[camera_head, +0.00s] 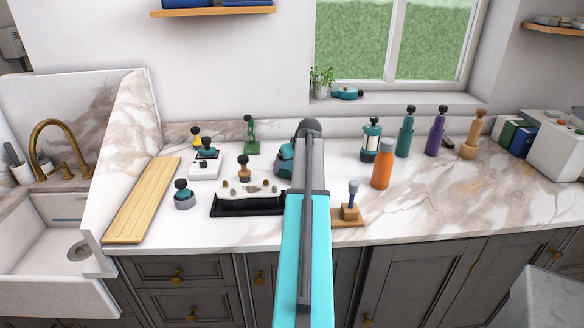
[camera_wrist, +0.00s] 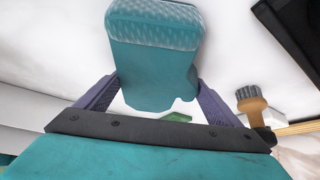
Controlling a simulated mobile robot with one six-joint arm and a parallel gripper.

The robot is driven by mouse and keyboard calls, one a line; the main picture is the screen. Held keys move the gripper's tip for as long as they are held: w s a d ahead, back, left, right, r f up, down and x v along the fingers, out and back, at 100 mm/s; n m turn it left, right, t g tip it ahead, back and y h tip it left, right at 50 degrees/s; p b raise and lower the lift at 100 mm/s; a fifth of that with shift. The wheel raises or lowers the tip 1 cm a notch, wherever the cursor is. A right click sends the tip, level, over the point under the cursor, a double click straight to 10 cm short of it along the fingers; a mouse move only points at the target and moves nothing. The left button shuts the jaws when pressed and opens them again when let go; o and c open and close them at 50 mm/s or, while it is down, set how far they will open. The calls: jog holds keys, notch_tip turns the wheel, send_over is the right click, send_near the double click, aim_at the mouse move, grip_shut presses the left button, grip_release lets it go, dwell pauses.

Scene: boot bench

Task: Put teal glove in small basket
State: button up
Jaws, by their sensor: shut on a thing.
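The teal glove (camera_wrist: 152,62) fills the upper middle of the wrist view, with a pale patterned band at its far end. My gripper (camera_wrist: 155,88) has its two purple fingers on either side of the glove and is shut on it. I cannot make out a small basket in either view; my arm covers part of the counter.
A black tray (camera_head: 216,206) with a white brush-like piece sits left of my arm. An orange bottle (camera_head: 382,164) and several knob-topped bottles stand to the right. A small brush on a wooden block (camera_head: 350,212) is near the front edge. The right counter is partly clear.

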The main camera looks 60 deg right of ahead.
aim_at(291, 164)
jog(key=shift+r, duration=0.15)
jog(key=shift+r+b, duration=1)
jog(key=shift+r, duration=3.8)
jog(key=shift+r, duration=0.1)
